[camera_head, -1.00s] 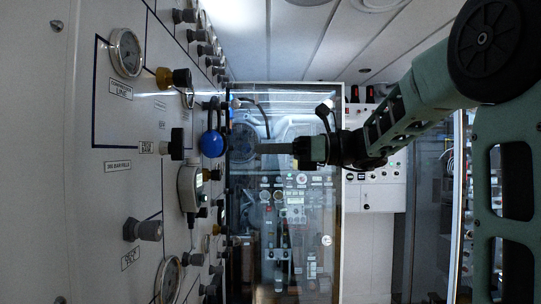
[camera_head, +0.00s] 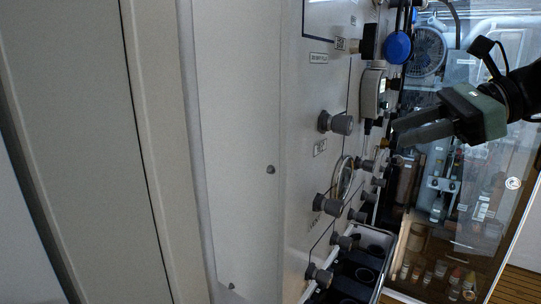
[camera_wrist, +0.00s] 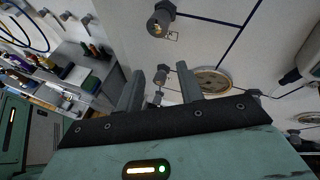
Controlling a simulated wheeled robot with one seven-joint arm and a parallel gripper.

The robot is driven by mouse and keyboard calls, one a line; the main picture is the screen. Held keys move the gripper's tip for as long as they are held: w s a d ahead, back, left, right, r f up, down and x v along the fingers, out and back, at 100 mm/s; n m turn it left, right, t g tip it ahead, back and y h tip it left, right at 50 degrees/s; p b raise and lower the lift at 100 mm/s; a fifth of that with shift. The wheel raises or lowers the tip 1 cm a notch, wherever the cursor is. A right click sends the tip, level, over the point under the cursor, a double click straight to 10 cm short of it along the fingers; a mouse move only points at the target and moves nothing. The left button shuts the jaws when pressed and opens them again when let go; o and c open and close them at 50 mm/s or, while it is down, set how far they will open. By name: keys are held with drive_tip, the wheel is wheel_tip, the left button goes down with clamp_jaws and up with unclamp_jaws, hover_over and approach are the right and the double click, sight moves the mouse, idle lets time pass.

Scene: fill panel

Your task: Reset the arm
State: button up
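My gripper (camera_head: 395,131) is at the right of the head view, in front of the panel (camera_head: 312,90) and near its knobs and gauges. Its two fingers point left toward the panel. In the wrist view, my gripper (camera_wrist: 162,76) has its two dark fingers apart with nothing held between them. Beyond the fingers are the panel's pale face, a round gauge (camera_wrist: 212,82) and a grey knob (camera_wrist: 160,22). I cannot tell the exact gap between the fingertips and the panel.
Grey knobs (camera_head: 336,123) and a gauge (camera_head: 343,178) stick out from the panel. A blue round part (camera_head: 397,47) hangs above the gripper. A dark rack with round openings (camera_head: 367,275) is below. A glass-fronted cabinet (camera_head: 470,215) stands at the right.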

drive_tip(key=s+a+f+n+g+h, duration=0.1)
drive_tip(key=s+a+f+n+h, duration=0.2)
drive_tip(key=s+f+n, duration=0.4)
drive_tip(key=s+a+f+n+g+h, duration=0.1)
drive_tip(key=s+a+f+n+h, duration=0.2)
drive_tip(key=f+n, duration=0.6)
drive_tip(key=s+a+f+n+g+h, duration=0.2)
drive_tip(key=s+f+n+h, duration=0.3)
drive_tip(key=s+f+n, duration=0.3)
drive_tip(key=s+a+n, duration=0.1)
drive_tip(key=s+n, duration=0.1)
drive_tip(key=shift+s+n+h, duration=0.3)
drive_tip(key=shift+n+h, duration=0.1)
drive_tip(key=shift+r, duration=0.1)
